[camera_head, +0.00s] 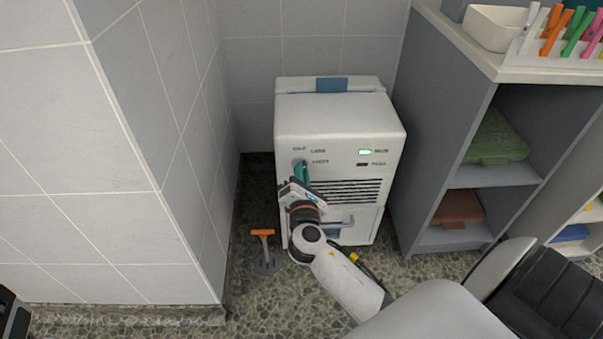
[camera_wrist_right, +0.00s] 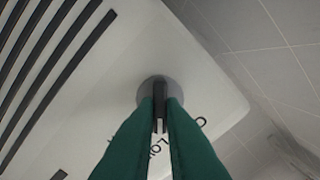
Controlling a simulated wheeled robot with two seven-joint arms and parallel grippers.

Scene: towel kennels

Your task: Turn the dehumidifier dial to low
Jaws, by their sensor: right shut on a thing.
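The white dehumidifier (camera_head: 341,117) stands on the floor against the tiled back wall. Its dial sits at the upper left of the front, mostly hidden by my right gripper (camera_head: 301,170) in the head view. In the right wrist view the round grey dial (camera_wrist_right: 146,93) has a dark raised bar. The teal fingers of my right gripper (camera_wrist_right: 160,108) are shut on this bar, one on each side. Printed labels by the dial are partly hidden and hard to read. A green light (camera_head: 365,152) glows at the upper right of the front.
A grey shelf unit (camera_head: 437,110) stands close on the right, with a white bin (camera_head: 492,28) and colored clips on top. A tiled wall corner juts out on the left. An orange-handled tool (camera_head: 263,233) stands on the pebbled floor at the front left.

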